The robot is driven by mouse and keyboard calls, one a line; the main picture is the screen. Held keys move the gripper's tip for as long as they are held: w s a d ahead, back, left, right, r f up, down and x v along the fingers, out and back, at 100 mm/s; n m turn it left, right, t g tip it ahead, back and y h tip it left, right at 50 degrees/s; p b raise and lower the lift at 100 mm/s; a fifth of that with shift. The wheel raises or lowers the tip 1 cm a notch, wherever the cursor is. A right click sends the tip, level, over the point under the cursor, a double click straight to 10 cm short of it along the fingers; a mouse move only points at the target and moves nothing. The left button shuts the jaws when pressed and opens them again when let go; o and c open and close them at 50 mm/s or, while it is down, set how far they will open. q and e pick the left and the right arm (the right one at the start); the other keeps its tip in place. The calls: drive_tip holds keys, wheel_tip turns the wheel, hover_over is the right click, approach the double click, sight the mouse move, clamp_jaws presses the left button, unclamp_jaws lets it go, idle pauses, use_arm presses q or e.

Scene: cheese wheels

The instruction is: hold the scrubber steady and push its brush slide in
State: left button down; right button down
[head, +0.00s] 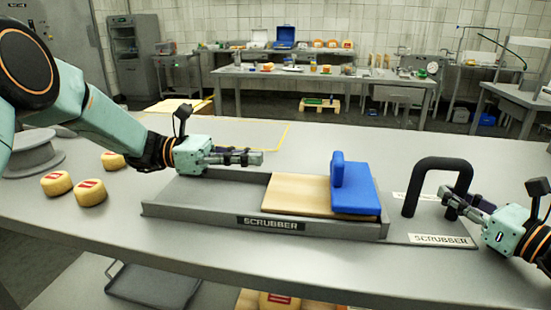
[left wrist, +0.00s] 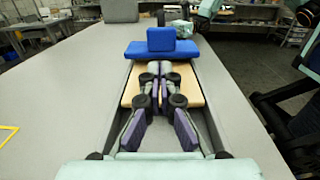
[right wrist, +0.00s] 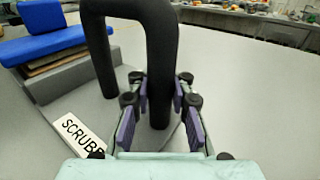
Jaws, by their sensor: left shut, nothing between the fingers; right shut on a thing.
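The scrubber is a long grey tray (head: 165,207) with a SCRUBBER label on its front. A wooden board (head: 290,192) lies in its right part, and a blue slide with an upright blue block (head: 352,190) sits on the board's right end. The blue block shows in the left wrist view (left wrist: 162,47). A black arched handle (head: 412,180) stands on the base plate to the right. My right gripper (head: 452,200) is shut on a leg of this handle, also seen in the right wrist view (right wrist: 160,100). My left gripper (head: 258,158) is shut and empty, above the tray, left of the blue block.
Several yellow cheese wheels (head: 90,192) lie at the left of the table, near a grey round stand (head: 30,155). The table (head: 480,150) behind the handle is clear.

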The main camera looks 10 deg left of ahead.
use_arm(q)
drive_tip(key=shift+a, duration=0.35)
use_arm(e)
drive_tip(key=shift+d+r, duration=0.1)
drive_tip(key=c, duration=1.1)
unclamp_jaws()
drive_tip(key=shift+o, duration=0.2)
drive_tip(key=o, duration=0.5)
use_arm(q)
drive_tip(key=shift+r, duration=0.15)
use_arm(e)
drive_tip(key=shift+o, duration=0.2)
drive_tip(key=shift+p+v, duration=1.9)
drive_tip(key=shift+v, duration=0.35)
use_arm(q)
wheel_tip(320, 180, up, 10)
drive_tip(key=p, duration=0.6)
use_arm(e)
drive_tip(key=shift+v, duration=3.3)
drive_tip(key=shift+w, duration=0.15)
